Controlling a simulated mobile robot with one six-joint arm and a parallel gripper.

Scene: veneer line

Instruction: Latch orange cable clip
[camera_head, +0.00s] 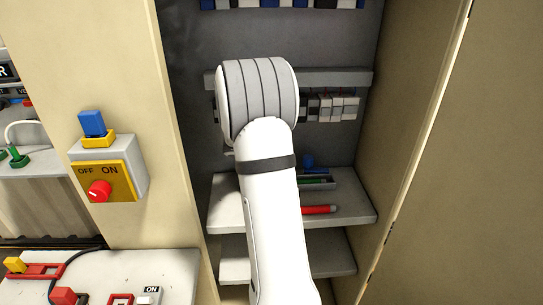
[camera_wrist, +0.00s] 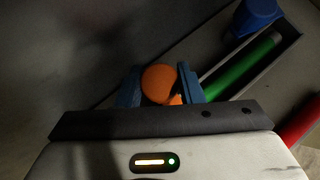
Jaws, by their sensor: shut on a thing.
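The orange cable clip (camera_wrist: 159,82) shows in the wrist view as a rounded orange piece between the two blue fingers of my gripper (camera_wrist: 160,88). The gripper is shut on it. A second bit of orange shows just below the rounded part, and the rest of the clip is hidden behind the gripper body. I cannot tell from this view whether the clip is latched. In the head view my white arm reaches into the cabinet and hides the gripper and the clip.
A cabinet shelf (camera_head: 348,208) holds a tray with a green cylinder (camera_wrist: 243,72), a blue piece (camera_wrist: 257,16) and a red cylinder (camera_head: 319,209). A row of terminal blocks (camera_head: 338,107) sits behind. On the left post is a yellow switch box (camera_head: 117,182) with a red knob.

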